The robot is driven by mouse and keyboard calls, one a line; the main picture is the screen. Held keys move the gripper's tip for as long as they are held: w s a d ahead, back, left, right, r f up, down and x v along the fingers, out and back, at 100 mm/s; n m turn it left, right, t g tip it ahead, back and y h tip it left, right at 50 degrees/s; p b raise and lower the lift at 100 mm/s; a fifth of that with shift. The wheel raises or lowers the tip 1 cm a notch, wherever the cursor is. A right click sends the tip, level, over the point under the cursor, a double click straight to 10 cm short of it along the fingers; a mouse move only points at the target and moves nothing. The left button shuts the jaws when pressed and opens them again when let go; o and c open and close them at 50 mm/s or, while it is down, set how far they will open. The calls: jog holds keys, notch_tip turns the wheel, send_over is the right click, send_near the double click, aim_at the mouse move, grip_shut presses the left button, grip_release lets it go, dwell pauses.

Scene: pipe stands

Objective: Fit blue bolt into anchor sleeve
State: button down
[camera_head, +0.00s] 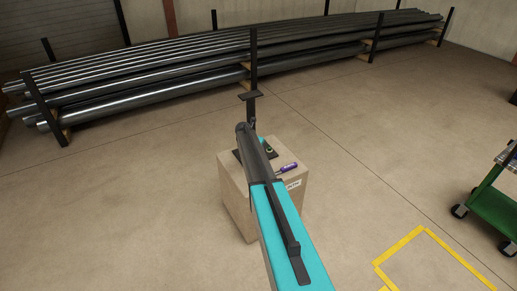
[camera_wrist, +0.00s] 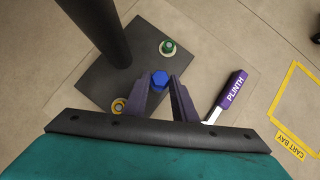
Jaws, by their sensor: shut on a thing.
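In the wrist view, the blue bolt (camera_wrist: 160,79) shows its hex head between the fingertips of my gripper (camera_wrist: 162,84), which is shut on it. The bolt is over the dark base plate (camera_wrist: 100,77), near its right edge. Its shank and any anchor sleeve beneath it are hidden, so I cannot tell if it is seated. A green ring with a pale bolt head (camera_wrist: 168,47) is at the plate's upper corner. A yellow ring with a grey centre (camera_wrist: 118,106) is at its lower corner. In the head view my arm hides the gripper and the blue bolt.
A dark post (camera_wrist: 97,28) rises from the plate. A purple-handled tool (camera_wrist: 230,96) lies right of the gripper. In the head view, the beige plinth (camera_head: 236,198) stands on open floor. Pipe racks (camera_head: 180,70) are behind; a green cart (camera_head: 493,203) is at right.

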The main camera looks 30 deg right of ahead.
jog(key=shift+f+b, duration=0.35)
jog(key=shift+f, duration=0.05)
jog(key=c, duration=1.4)
grip_release()
jog(key=shift+r, duration=0.1)
jog(key=p+v, duration=0.2)
jog(key=v, duration=0.3)
jog(key=shift+s+p, duration=0.1)
jog(key=shift+p, duration=0.2)
jog(key=shift+b+v, duration=0.65)
jog(key=shift+v, duration=6.15)
